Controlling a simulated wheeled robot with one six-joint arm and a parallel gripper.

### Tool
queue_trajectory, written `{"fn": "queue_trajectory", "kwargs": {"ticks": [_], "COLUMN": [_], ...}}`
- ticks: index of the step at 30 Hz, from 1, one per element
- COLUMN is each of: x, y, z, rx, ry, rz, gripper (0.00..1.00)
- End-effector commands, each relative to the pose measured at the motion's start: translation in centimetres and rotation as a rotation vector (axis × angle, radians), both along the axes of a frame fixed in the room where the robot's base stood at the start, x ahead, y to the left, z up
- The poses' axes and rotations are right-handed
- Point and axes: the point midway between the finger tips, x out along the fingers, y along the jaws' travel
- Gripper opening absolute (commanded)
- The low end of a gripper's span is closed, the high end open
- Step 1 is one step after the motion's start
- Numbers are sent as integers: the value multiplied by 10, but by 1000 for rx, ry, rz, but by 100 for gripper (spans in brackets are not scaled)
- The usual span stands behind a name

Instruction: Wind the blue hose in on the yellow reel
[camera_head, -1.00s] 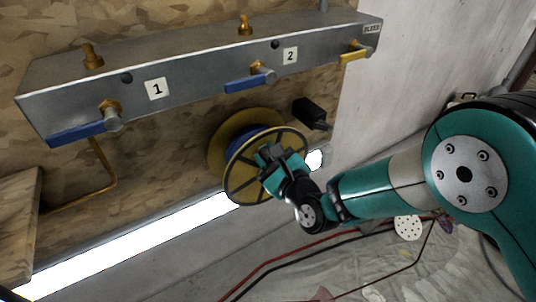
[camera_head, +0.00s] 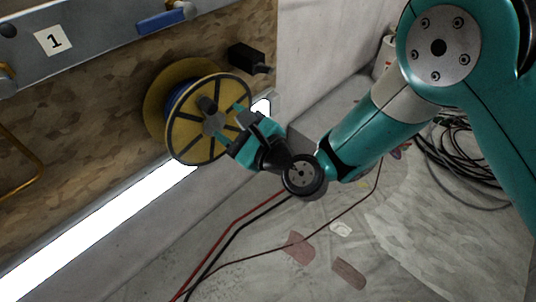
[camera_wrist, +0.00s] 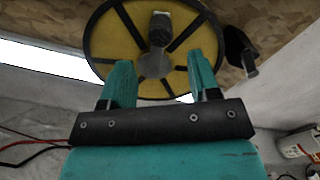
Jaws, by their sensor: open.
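The yellow reel (camera_head: 180,148) is mounted on the wooden wall, its front flange crossed by dark spokes and edged in black. A strip of the blue hose (camera_head: 181,97) shows wound between the flanges; its free end is not visible. A dark crank knob (camera_head: 207,103) sticks out of the reel's front face and also shows in the wrist view (camera_wrist: 160,28). My gripper (camera_head: 235,130) is open and empty in front of the reel's right side. In the wrist view its teal fingers (camera_wrist: 160,65) stand apart, with the grey hub between them and the knob above.
A black box (camera_head: 248,57) juts from the wall right of the reel. A grey manifold (camera_head: 90,40) with a blue valve handle (camera_head: 163,21) runs above left. A bright light strip (camera_head: 100,230) lies below. Red and black cables (camera_head: 232,225) cross the sheeted floor; coiled cables (camera_head: 465,155) lie right.

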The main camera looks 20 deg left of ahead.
Motion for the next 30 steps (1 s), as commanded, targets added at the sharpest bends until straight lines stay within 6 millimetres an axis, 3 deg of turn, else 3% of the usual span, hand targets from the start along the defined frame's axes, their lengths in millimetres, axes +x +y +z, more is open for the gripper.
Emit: {"fn": "queue_trajectory", "kwargs": {"ticks": [7, 18, 30], "x": [-14, -29, -36], "y": [-40, -76, -89], "z": [-8, -5, 1], "rx": [1, 2, 1], "ry": [2, -4, -2], "rz": [-7, -4, -3], "gripper": [56, 56, 56]}}
